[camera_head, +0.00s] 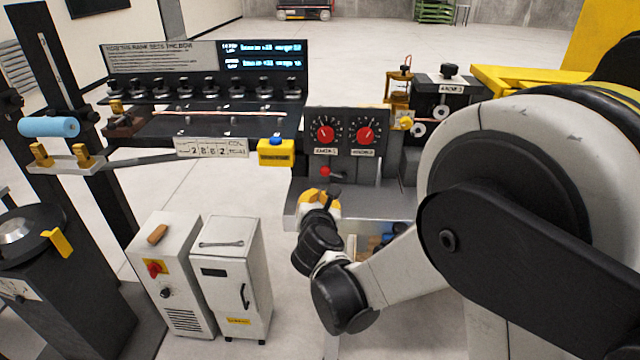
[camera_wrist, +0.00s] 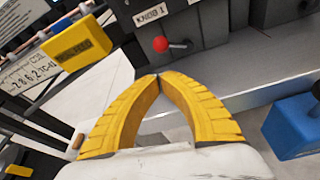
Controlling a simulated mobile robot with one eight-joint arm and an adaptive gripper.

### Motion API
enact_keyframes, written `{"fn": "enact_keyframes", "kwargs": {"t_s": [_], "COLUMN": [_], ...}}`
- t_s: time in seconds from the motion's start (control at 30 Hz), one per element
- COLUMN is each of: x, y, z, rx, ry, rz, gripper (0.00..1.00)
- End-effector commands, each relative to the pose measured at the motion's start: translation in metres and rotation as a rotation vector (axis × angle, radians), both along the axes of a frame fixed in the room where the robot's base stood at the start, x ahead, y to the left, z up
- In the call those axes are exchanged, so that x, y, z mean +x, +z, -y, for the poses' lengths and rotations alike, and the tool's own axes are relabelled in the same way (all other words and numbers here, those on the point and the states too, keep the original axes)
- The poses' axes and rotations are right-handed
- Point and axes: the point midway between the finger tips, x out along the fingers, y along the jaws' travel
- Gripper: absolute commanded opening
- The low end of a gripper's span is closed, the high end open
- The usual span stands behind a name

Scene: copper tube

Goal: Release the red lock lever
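The red lock lever has a small red ball (camera_wrist: 160,44) on a short metal stem, low on the dark panel under the knob 1 label in the wrist view. In the head view its red ball (camera_head: 325,171) shows below the two red dials. My gripper (camera_wrist: 158,76) has yellow ridged fingers whose tips meet, with nothing between them. In the wrist picture the tips appear just below the red ball, apart from it. In the head view my gripper (camera_head: 322,194) is in front of the panel, near the grey ledge, partly hidden by my wrist.
Two red dials, the left (camera_head: 325,134) and right (camera_head: 365,134), sit above the lever. A yellow box with a blue button (camera_head: 276,141) stands left of the panel. A blue block (camera_wrist: 298,125) lies right of my gripper. A grey ledge (camera_wrist: 255,84) runs below the panel.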

Motion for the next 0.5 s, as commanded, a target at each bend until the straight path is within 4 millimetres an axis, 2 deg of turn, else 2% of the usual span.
{"fn": "enact_keyframes", "kwargs": {"t_s": [0.17, 0.5], "x": [0.017, 0.075], "y": [-0.007, -0.025], "z": [0.000, -0.001], "rx": [0.000, 0.002], "ry": [-0.001, -0.002], "rz": [0.000, 0.000], "gripper": [0.00, 0.00]}}
